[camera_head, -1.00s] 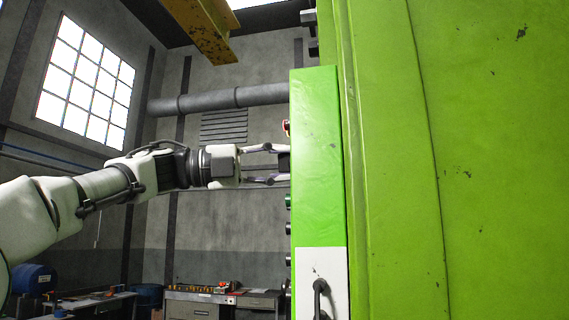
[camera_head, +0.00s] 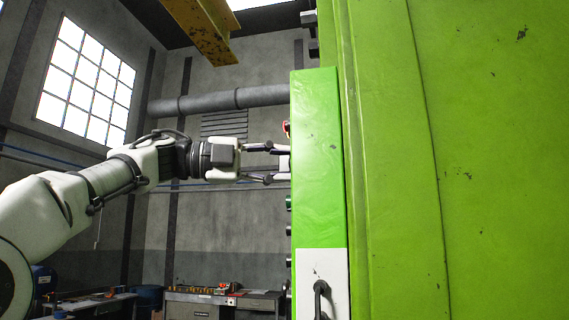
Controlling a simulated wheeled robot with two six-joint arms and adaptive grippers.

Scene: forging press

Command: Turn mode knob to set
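A tall green panel box (camera_head: 318,160) on the press stands at picture centre, seen from its side. Its control face points left, so its knobs show only as small edge-on bumps; I cannot tell which is the mode knob. My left gripper (camera_head: 284,163) reaches in from the left, level with the upper half of the panel. Its two fingers are spread, one above the other, with their tips at the panel's left edge. A small pale piece shows between the tips; whether the fingers touch it is unclear. My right gripper is not in view.
A red button (camera_head: 286,128) sits just above the fingers and a green button (camera_head: 288,202) below them. The green press body (camera_head: 480,170) fills the right side. A workbench (camera_head: 220,300) stands far back; a yellow beam (camera_head: 205,32) hangs overhead.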

